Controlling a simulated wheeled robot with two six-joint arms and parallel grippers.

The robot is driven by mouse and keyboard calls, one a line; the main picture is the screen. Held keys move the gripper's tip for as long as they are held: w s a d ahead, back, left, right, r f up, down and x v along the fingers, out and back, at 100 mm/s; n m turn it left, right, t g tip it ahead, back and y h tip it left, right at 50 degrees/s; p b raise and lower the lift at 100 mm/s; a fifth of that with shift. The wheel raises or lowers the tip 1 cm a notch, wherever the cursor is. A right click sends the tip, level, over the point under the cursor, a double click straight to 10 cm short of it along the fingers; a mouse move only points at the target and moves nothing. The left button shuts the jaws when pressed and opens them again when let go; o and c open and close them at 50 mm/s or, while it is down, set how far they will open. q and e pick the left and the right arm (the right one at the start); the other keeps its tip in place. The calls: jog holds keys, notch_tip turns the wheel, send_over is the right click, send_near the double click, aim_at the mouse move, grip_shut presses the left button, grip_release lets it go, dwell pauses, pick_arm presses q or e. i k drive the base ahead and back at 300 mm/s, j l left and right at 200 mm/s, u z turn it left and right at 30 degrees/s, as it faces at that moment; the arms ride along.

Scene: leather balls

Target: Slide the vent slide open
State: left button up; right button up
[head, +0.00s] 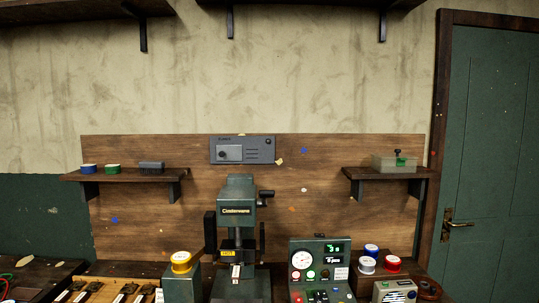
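A grey vent panel (262,158) is mounted high on the wooden backboard, above the green press. A lighter rectangular slide plate (235,153) with a small dark knob sits on its left half. A few dark slots show on the panel just right of the plate, and a small round fitting is at its upper right corner. Whether more slots lie behind the plate is hidden. Neither of my grippers is in the head view.
A green press (236,192) stands below the panel. Wall shelves hold tape rolls and a dark brush-like block (151,166) at left, and a translucent box (394,163) at right. A control box (320,270) and several spools crowd the bench. The space before the panel looks clear.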

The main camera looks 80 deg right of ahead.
aim_at(223, 153)
jog(key=z, duration=2.35)
jog(key=i+j, duration=0.05)
